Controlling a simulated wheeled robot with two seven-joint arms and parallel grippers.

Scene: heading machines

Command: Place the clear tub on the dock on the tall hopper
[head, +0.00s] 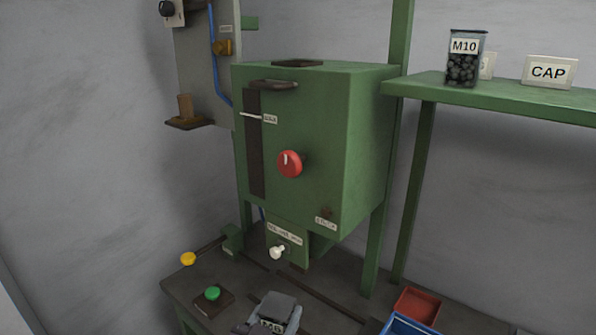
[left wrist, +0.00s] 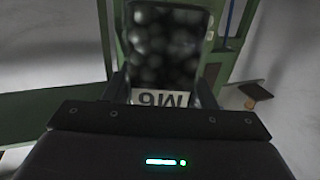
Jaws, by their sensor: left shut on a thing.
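The tall hopper (head: 365,140) is a green box on legs, with a red knob, a dark slot with a white marker and a dark plate (head: 298,63) on top. Which part is the dock, I cannot tell. A clear tub (left wrist: 207,22) holding dark round pieces fills the top of the left wrist view, its label upside down. My left gripper (left wrist: 162,78) is shut on it. The right gripper is out of view.
Another clear tub (head: 466,62), labelled M10, stands on the green shelf (head: 500,90) beside a CAP sign (head: 549,72). The dark bench carries a green button (head: 212,293), a red bin (head: 417,306) and a blue bin (head: 400,324). A grey panel (head: 212,60) with a small ledge hangs left of the hopper.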

